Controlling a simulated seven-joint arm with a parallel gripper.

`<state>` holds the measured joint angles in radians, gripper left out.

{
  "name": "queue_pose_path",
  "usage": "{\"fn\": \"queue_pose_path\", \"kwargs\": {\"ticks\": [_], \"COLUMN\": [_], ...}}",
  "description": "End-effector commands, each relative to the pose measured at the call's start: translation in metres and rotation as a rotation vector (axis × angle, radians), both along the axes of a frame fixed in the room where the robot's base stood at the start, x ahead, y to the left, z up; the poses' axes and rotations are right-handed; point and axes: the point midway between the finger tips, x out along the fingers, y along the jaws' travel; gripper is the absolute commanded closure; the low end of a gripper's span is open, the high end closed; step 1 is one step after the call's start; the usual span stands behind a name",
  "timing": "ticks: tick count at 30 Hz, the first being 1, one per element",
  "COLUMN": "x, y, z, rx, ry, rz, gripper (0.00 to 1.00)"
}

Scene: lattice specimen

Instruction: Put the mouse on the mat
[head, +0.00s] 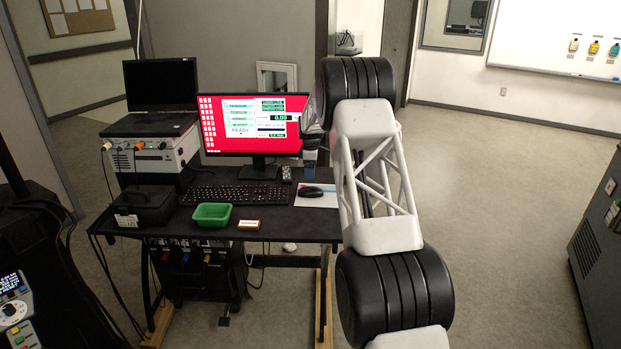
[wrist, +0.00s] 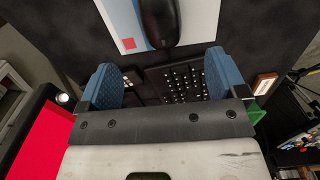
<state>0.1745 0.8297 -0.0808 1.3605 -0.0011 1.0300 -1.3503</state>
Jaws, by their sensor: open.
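The black mouse (head: 312,191) rests on the pale mat (head: 326,201) at the right end of the desk. In the wrist view, the mouse (wrist: 160,18) is at the top, cut off by the frame edge. The white and blue mat with a red square (wrist: 203,15) shows around it, and the mouse's near end reaches about the mat's edge. My gripper (wrist: 163,80) is open, its blue fingers wide apart, with nothing between them. It is above the desk, apart from the mouse; the head view shows its end only partly, in front of the monitor's right side.
The keyboard (head: 238,195) lies left of the mat, with the monitor (head: 250,125) behind. A green tray (head: 211,214), a small wooden block (head: 249,225) and a black box (head: 143,205) stand along the front left.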

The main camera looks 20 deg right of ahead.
Motion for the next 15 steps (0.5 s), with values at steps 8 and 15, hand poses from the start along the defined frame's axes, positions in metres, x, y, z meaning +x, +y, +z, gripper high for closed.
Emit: {"fn": "queue_pose_path", "kwargs": {"ticks": [8,15], "x": [0.0,0.0], "y": [0.0,0.0], "z": [0.016,0.017], "rx": [0.001,0.001], "ry": [0.002,0.002], "rz": [0.0,0.0], "gripper": [0.09,0.09]}}
